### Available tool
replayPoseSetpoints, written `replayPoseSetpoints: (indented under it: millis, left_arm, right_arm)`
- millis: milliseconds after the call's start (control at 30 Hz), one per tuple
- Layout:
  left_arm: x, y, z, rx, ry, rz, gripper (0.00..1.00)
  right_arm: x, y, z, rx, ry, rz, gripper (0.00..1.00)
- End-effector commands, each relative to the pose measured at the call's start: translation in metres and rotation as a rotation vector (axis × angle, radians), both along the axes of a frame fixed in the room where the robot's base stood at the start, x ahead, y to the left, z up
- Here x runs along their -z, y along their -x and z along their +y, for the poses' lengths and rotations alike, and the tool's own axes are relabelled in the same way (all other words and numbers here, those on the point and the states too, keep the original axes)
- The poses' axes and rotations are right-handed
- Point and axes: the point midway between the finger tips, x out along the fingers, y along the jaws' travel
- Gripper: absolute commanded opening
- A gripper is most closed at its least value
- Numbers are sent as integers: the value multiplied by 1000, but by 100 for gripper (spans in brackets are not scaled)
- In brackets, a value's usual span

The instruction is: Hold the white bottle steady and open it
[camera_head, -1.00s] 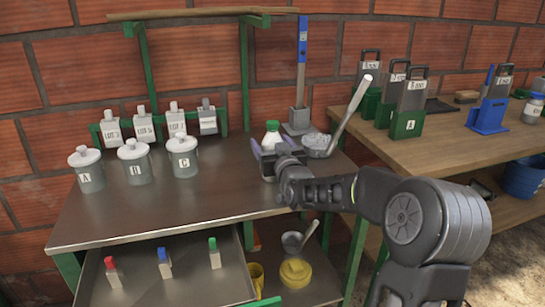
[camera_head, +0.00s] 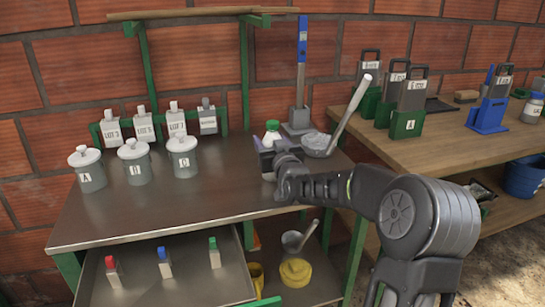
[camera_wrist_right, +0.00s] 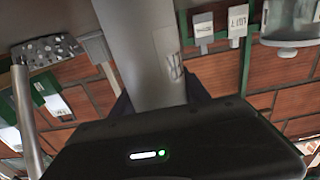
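The white bottle (camera_head: 272,137) with a green cap stands upright on the metal table (camera_head: 215,205), near its right part. My right gripper (camera_head: 268,154) reaches it from the front right and hides much of its middle. In the right wrist view the pale bottle body (camera_wrist_right: 145,50) with a label fills the space between the two dark fingers, which sit against both its sides. The right gripper (camera_wrist_right: 158,100) looks shut on it. The cap is not seen in the right wrist view. My left gripper is not in view.
Lidded jars (camera_head: 134,164) and labelled LOT bottles (camera_head: 175,118) stand to the left. A ladle (camera_head: 318,145) and a blue-handled tool (camera_head: 301,75) are close to the right and behind. An open drawer (camera_head: 190,285) holds small colour-capped bottles. The table's front left is clear.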

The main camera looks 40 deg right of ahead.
Motion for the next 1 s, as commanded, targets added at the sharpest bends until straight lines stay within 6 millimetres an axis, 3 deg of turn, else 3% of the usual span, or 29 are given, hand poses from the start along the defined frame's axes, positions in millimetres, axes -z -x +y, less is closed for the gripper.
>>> replayPoseSetpoints:
  millis: [633, 1000]
  left_arm:
    - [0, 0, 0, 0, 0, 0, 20]
    - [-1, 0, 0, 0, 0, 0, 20]
  right_arm:
    - [0, 0, 0, 0, 0, 0, 0]
    - [-5, 0, 0, 0, 1, -3, 0]
